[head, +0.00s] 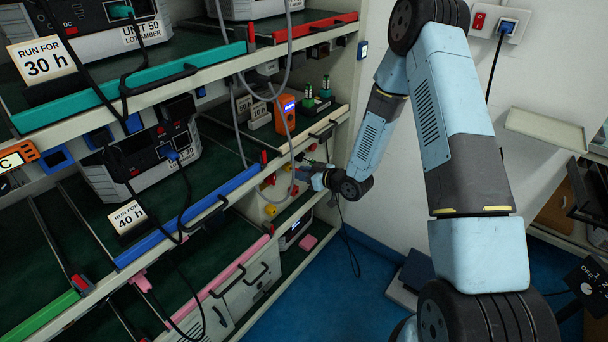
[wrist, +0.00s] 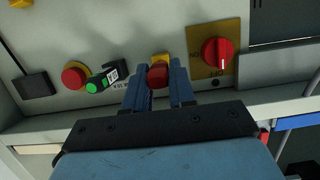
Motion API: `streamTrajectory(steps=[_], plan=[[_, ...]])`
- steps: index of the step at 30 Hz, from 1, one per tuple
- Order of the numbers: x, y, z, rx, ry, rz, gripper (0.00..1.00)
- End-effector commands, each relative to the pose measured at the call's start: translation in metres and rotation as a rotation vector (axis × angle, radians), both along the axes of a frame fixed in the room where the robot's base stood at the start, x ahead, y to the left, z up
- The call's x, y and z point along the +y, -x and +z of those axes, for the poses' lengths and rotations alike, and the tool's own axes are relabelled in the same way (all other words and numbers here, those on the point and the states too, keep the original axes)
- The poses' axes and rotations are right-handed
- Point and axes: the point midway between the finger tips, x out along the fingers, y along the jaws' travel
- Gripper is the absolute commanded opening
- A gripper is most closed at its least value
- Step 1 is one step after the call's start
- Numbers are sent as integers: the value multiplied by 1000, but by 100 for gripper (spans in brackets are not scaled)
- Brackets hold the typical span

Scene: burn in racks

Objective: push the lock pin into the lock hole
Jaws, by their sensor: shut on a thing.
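In the wrist view my gripper (wrist: 159,80) has its two blue fingers closed on a red piece (wrist: 158,74), which looks like the lock pin. A small yellow part (wrist: 160,58) shows just behind the red piece, against the pale panel. I cannot tell whether the red piece touches the panel or is partly in it. The lock hole is not visible; the red piece and fingers may cover it. In the head view my gripper (head: 316,177) is at the rack's right end, at the middle shelf level; the pin cannot be made out there.
In the wrist view a red rotary switch (wrist: 217,52) on a yellow plate sits right of the fingers. A green-tipped black part (wrist: 97,84) and a red button (wrist: 74,74) sit left.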

Motion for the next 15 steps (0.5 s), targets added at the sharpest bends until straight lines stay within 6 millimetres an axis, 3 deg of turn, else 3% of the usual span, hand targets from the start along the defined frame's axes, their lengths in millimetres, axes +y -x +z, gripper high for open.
streamTrajectory(steps=[15], plan=[[7, -5, 0, 0, 0, 0, 0]])
